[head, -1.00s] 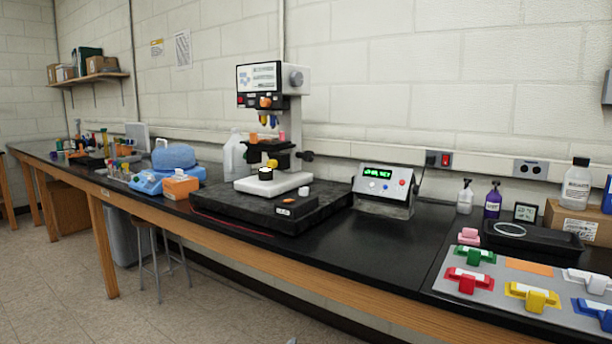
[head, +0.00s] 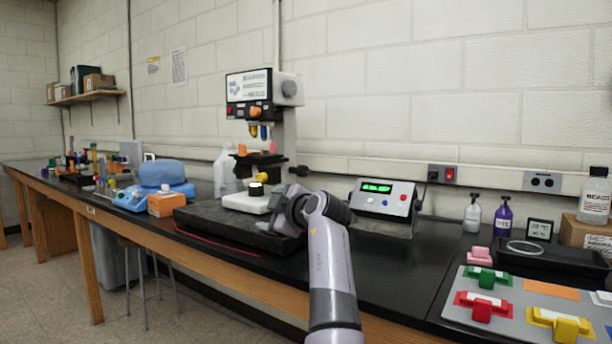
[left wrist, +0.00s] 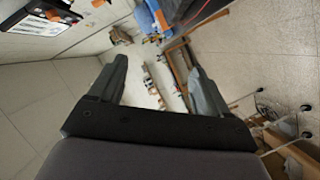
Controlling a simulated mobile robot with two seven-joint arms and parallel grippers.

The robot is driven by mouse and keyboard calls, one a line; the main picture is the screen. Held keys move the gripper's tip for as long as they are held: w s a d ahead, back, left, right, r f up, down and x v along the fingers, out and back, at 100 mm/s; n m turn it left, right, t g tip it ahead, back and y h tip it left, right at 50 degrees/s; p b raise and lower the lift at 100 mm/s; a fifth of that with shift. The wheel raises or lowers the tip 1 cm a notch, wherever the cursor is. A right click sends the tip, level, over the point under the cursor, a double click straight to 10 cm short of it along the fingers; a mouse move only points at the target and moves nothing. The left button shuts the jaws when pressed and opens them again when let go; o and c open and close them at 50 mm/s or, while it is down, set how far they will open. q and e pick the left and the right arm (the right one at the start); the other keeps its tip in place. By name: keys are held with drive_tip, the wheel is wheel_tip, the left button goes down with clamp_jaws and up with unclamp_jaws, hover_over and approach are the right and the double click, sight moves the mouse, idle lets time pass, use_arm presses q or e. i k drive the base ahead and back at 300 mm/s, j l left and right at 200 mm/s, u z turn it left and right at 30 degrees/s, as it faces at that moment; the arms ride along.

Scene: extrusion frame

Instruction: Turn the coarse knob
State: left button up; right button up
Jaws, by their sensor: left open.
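A microscope-like instrument (head: 262,95) with a white and black head stands on a black slab at the back of the bench. A round grey knob (head: 289,89) sits on the right side of its head, and a dark knob (head: 301,171) sticks out right of the stage. I cannot tell which is the coarse knob. My left gripper (head: 262,225) is in front of the slab, below and apart from both knobs. In the left wrist view my left gripper (left wrist: 155,68) has its fingers spread with nothing between them. My right gripper is out of view.
A control box with a green display (head: 383,202) stands right of the instrument. Bottles (head: 502,222) and a panel of coloured clamps (head: 520,301) are at right. Bare bench lies before the control box.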

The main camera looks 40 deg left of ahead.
sight(302, 171)
drive_tip(key=i+j, duration=1.2)
drive_tip(key=i, duration=0.25)
drive_tip(key=j, duration=0.65)
